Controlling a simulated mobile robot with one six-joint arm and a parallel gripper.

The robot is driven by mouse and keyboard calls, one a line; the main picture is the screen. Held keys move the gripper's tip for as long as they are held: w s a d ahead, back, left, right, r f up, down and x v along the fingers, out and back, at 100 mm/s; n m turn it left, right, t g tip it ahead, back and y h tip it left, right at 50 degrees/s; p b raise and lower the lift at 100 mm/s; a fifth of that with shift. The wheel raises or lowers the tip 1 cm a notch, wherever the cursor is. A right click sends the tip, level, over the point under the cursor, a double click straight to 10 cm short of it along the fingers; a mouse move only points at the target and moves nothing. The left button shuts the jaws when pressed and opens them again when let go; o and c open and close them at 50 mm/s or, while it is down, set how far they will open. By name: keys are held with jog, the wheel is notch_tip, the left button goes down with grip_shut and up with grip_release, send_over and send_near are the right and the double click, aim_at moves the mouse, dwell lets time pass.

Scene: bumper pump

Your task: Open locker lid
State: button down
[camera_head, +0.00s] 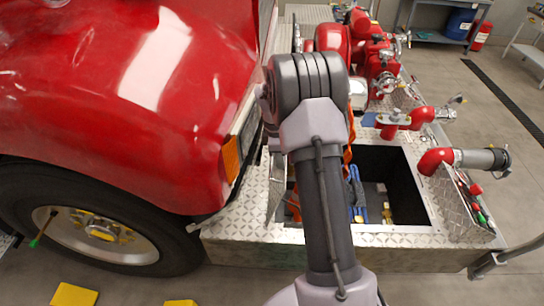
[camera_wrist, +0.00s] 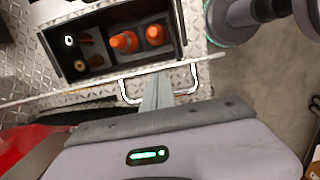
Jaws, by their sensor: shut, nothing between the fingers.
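The locker is a dark rectangular well with a diamond-plate rim (camera_head: 395,238) in the bumper deck. Its lid (camera_head: 276,185) appears to stand raised at the left side, partly hidden by my arm. In the wrist view, the locker's dark wall (camera_wrist: 88,72) surrounds orange cones and other gear. A thin pale edge (camera_wrist: 55,95), which looks like the lid seen edge-on, crosses in front of it. A U-shaped handle (camera_wrist: 124,90) lies below that edge. My gripper (camera_wrist: 157,82) is shut and empty, with its fingers overlapping the handle; contact cannot be told. My gripper is hidden in the head view.
The red truck body (camera_head: 130,90) and its front wheel (camera_head: 105,235) fill the left. Red pump pipes (camera_head: 380,65) stand behind the locker, and a grey nozzle (camera_head: 480,159) projects at the right. Yellow blocks (camera_head: 73,294) lie on the floor. Open floor is at the right.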

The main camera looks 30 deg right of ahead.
jog(key=shift+s+d+f, duration=0.1)
jog(key=shift+s+d, duration=0.3)
jog(key=shift+d, duration=0.2)
jog(key=shift+a, duration=0.1)
